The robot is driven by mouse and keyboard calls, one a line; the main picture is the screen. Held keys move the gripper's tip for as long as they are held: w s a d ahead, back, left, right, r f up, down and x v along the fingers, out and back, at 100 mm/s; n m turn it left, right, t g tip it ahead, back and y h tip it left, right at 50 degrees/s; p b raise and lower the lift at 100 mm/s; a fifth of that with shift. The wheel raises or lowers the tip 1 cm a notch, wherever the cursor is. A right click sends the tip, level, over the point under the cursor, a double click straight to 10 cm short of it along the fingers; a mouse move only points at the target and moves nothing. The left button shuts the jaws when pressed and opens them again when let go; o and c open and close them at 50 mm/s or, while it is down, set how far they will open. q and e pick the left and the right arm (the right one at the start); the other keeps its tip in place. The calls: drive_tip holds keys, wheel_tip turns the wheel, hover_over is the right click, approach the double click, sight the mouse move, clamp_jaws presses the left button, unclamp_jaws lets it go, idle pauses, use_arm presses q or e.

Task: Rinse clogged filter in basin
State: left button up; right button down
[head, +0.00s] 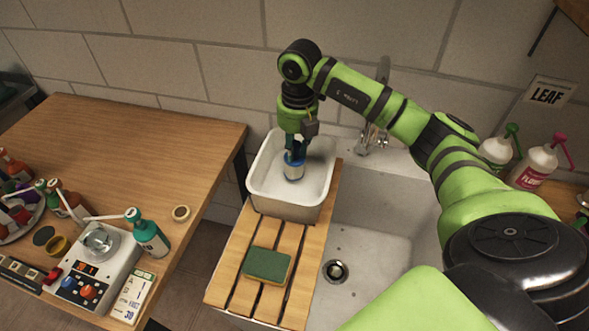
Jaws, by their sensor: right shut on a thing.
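My right gripper (296,152) points down inside a pale rectangular basin (285,210). It is shut on the filter (293,168), a small whitish cylinder with blue ends, and holds it upright within the basin's walls. Whether the filter touches the basin floor or any water is hard to tell. The basin stands at the back of a slatted wooden board (237,272) beside the sink. My left gripper is not in view.
A green sponge (267,265) lies on the board's front. The sink (372,245) with its tap (372,135) is to the right, crossed by my right arm. Bottles (538,165) stand far right. The wooden table (120,135) at left holds a device (95,262) and several bottles; its back is clear.

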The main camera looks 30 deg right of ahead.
drive_tip(key=shift+r+p, duration=3.2)
drive_tip(key=shift+r, duration=1.65)
wheel_tip(320, 180, up, 4)
drive_tip(key=p, duration=0.2)
drive_tip(key=shift+p, duration=0.4)
